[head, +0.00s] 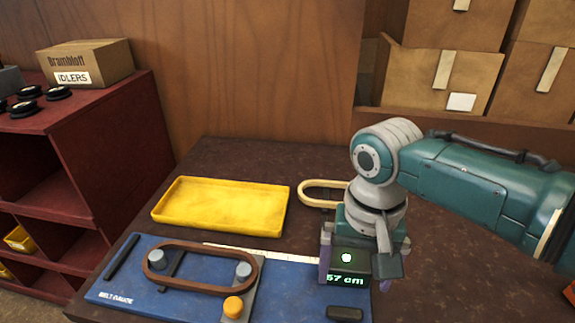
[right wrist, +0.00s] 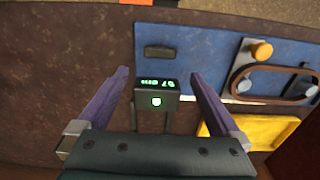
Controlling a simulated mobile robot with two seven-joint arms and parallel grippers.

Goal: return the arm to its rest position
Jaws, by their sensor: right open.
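My right gripper (head: 355,283) is open and points down over the right part of the blue belt gauge board (head: 125,290). Its purple fingers stand to either side of a small dark display box (head: 343,259) that reads 57 cm beside a green light. In the right wrist view, the display box (right wrist: 157,88) shows between the open fingers (right wrist: 160,74), with a gap on both sides. A brown belt (head: 182,285) loops around the posts on the gauge, with an orange knob (head: 233,307) beside it. My left gripper is not in view.
An empty yellow tray (head: 221,222) lies behind the gauge on the dark table (head: 245,155). A pale belt loop (head: 313,203) lies behind my right arm, partly hidden. A red shelf (head: 105,125) with an IDLERS box (head: 88,62) stands left; cardboard boxes (head: 435,75) are stacked at the back right.

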